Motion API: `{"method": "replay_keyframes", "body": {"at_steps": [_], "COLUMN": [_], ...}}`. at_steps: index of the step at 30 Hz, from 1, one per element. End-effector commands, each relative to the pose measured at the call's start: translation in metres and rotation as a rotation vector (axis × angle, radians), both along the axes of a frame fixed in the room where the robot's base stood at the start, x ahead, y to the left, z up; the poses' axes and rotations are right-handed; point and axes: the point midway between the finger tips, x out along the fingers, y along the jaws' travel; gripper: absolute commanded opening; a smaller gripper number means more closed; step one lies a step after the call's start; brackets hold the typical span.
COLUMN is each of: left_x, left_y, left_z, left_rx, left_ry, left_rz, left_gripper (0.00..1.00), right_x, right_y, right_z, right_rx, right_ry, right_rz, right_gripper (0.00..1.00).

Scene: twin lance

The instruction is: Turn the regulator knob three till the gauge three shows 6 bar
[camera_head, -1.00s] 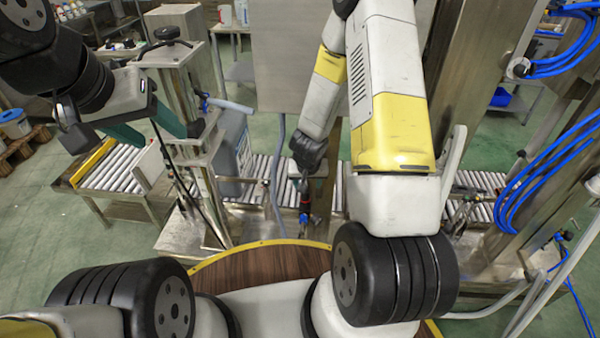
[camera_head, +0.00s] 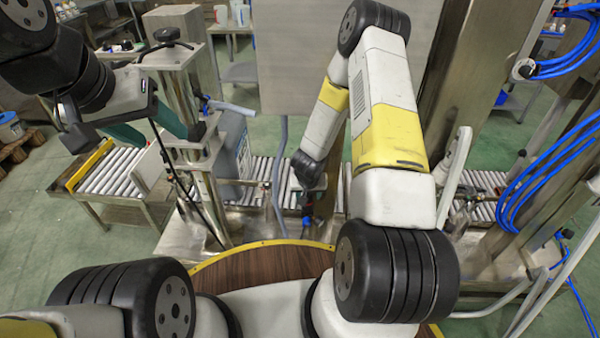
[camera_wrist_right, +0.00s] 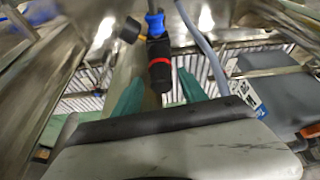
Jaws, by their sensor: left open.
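In the right wrist view a black regulator knob (camera_wrist_right: 159,70) with a red ring hangs below a blue fitting. A small round gauge (camera_wrist_right: 130,29) sits beside it at upper left; its reading cannot be made out. My right gripper (camera_wrist_right: 160,86) has its teal fingers apart, one on each side of the knob's lower end, with gaps showing. In the head view my right gripper (camera_head: 308,185) is over the regulator (camera_head: 307,222) and mostly hides it. My left gripper (camera_head: 154,128) is open and empty at the left, in front of the machine frame. I cannot read any knob number.
A roller conveyor (camera_head: 112,172) stands at the left and runs on behind the machine. A grey-blue canister (camera_head: 231,145) stands left of the regulator, with a grey hose (camera_head: 281,165) between them. A steel cabinet (camera_head: 297,60) is behind. Blue hoses (camera_head: 520,190) hang at the right.

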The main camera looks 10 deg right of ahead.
Motion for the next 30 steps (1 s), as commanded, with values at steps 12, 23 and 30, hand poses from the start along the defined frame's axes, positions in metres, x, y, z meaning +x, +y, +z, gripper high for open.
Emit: {"method": "replay_keyframes", "body": {"at_steps": [12, 23, 30], "left_x": [0.0001, 0.0001, 0.0001], "left_y": [0.0000, 0.0000, 0.0000], "left_z": [0.0000, 0.0000, 0.0001], "left_rx": [0.000, 0.000, 0.000], "left_ry": [0.000, 0.000, 0.000], "left_rz": [0.000, 0.000, 0.000], "left_gripper": [0.57, 0.57, 0.57], "right_x": [0.0011, 0.0045, 0.0065], "right_y": [-0.0006, 0.0017, 0.0032], "right_z": [0.0007, 0.0024, 0.0031], "right_rx": [-0.001, -0.004, -0.003], "right_ry": [-0.003, -0.009, -0.013], "right_rz": [-0.003, -0.134, -0.330], "right_gripper": [0.00, 0.00, 0.00]}}
